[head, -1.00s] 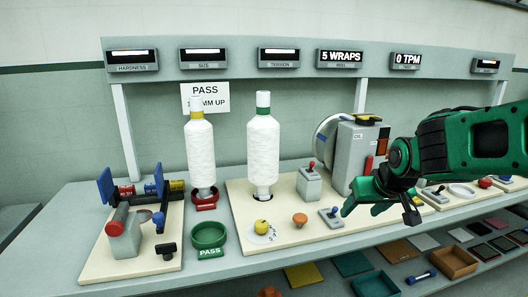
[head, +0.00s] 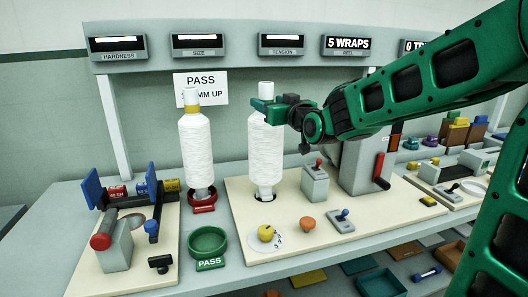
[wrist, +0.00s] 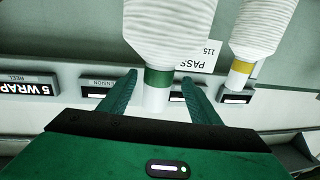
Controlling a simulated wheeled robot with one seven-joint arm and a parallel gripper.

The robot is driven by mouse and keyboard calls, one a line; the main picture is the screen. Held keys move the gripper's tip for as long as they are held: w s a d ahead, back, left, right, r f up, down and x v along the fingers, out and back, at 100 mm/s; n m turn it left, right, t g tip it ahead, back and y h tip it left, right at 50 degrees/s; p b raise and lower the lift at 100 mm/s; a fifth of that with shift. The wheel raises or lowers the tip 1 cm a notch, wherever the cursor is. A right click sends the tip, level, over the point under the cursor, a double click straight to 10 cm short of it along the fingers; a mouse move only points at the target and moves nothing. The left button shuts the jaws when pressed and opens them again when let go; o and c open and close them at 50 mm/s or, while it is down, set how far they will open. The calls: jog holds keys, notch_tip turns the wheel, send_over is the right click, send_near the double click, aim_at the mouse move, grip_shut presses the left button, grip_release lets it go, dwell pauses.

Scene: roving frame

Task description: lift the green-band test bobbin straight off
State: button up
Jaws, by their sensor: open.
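The green-band test bobbin (head: 265,150) stands upright on the cream board, a tall white wound body with a narrow neck. My gripper (head: 263,104) is at its top from the right, hiding the green band in the head view. The wrist view, which looks upside down, shows the bobbin (wrist: 168,32) with its green band (wrist: 159,78) and white tip between my two open fingers. Gaps show on both sides, so the fingers do not appear to touch it.
A yellow-band bobbin (head: 195,145) stands close to the left on a red ring (head: 203,207). A PASS sign (head: 207,88) hangs behind it. A green PASS ring (head: 208,241), grey lever box (head: 315,184) and yellow knob (head: 266,233) are near the base. The display rail (head: 240,67) runs behind.

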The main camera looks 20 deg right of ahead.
jog(key=shift+w+a+f, duration=0.1)
jog(key=shift+w+a, duration=0.1)
jog(key=shift+w, duration=1.55)
jog(key=shift+w+a, duration=0.2)
jog(key=shift+w, duration=1.55)
grip_shut()
